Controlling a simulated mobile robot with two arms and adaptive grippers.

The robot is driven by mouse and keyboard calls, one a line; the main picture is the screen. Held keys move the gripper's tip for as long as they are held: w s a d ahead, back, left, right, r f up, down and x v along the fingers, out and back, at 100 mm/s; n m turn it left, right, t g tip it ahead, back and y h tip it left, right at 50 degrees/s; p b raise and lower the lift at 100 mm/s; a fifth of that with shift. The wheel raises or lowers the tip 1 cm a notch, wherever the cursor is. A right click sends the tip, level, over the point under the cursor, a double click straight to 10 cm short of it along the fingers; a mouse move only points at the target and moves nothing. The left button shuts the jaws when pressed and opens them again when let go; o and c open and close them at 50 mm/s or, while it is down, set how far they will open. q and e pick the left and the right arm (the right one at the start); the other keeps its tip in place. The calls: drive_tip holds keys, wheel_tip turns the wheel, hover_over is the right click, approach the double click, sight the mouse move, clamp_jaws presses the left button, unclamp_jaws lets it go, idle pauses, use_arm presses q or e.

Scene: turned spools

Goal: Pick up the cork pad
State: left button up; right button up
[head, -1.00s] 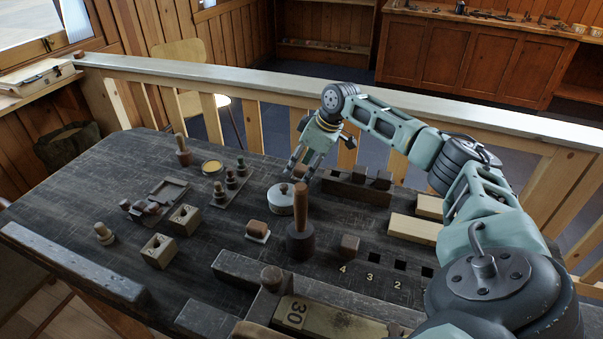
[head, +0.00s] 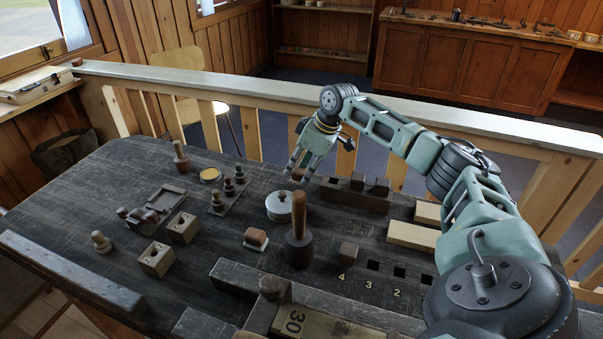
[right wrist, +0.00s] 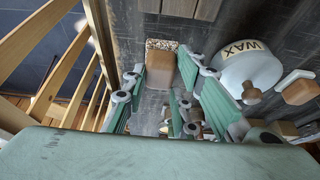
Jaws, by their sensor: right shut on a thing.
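The cork pad, a small brown block with a speckled cork layer at one end, shows in the right wrist view (right wrist: 160,69) between my right gripper's fingers. In the head view my right gripper (head: 302,168) is at the far side of the dark workbench, pointing down. Its fingers are shut on the cork pad (head: 298,175), which appears to hang just above the bench top, mostly hidden by the fingers. My left gripper is in neither view.
The round wax tin (head: 280,206) stands close in front of my right gripper. A dark slotted block rack (head: 350,196) is just to its right. A mallet (head: 299,238) stands upright nearer. A wooden railing (head: 400,122) runs behind the bench.

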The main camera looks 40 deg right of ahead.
sight(297, 169)
drive_tip(key=r, duration=0.3)
drive_tip(key=shift+d, duration=0.2)
drive_tip(key=s+d+r, duration=0.3)
drive_tip(key=d+r, duration=0.3)
drive_tip(key=d, duration=0.5)
drive_tip(key=shift+r+b, duration=0.25)
drive_tip(key=shift+b, duration=0.1)
